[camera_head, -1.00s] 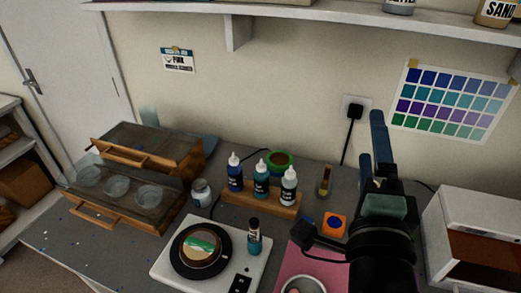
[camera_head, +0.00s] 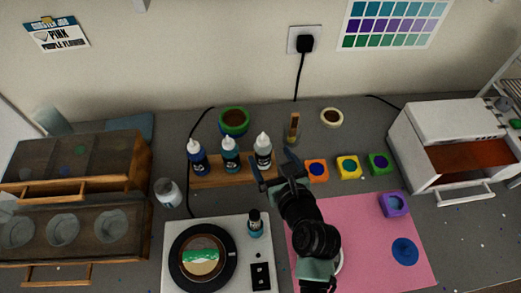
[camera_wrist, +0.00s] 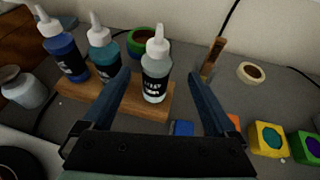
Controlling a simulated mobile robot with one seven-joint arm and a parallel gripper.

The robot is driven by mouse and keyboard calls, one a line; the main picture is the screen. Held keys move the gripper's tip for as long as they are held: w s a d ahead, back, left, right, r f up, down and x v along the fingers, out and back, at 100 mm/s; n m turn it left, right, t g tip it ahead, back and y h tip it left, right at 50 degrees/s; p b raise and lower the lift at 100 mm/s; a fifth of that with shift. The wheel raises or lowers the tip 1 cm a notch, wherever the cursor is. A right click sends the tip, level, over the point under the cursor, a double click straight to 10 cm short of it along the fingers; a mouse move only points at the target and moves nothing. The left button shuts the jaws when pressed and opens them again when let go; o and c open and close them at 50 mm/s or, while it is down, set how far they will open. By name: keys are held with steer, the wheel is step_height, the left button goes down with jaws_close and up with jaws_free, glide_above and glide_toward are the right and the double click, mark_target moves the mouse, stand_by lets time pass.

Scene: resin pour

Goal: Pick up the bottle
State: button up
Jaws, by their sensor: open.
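Three dropper bottles stand upright in a wooden rack (camera_head: 215,183): a dark blue one (camera_head: 199,162), a teal one (camera_head: 231,157) and a clear, pale one (camera_head: 263,154) with a white nozzle and black label. My gripper (camera_head: 271,170) is open in front of the pale bottle, at the rack's right end. In the wrist view the pale bottle (camera_wrist: 156,72) shows between the two spread fingers, beyond them. No contact shows. The teal (camera_wrist: 103,54) and blue (camera_wrist: 66,50) bottles are left of the fingers. A small black-capped teal bottle (camera_head: 255,225) stands on the white turntable unit's right side.
The turntable unit (camera_head: 180,285) is front left of my arm; a pink mat (camera_head: 350,235) lies under and right of it. Colored blocks (camera_head: 348,167) sit right of the gripper.

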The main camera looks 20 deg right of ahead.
steer(key=shift+a+x, duration=0.15)
steer(key=shift+x, duration=1.8)
steer(key=shift+a+x, duration=0.15)
steer(key=shift+x, duration=1.8)
steer(key=shift+r, duration=0.15)
jaws_close()
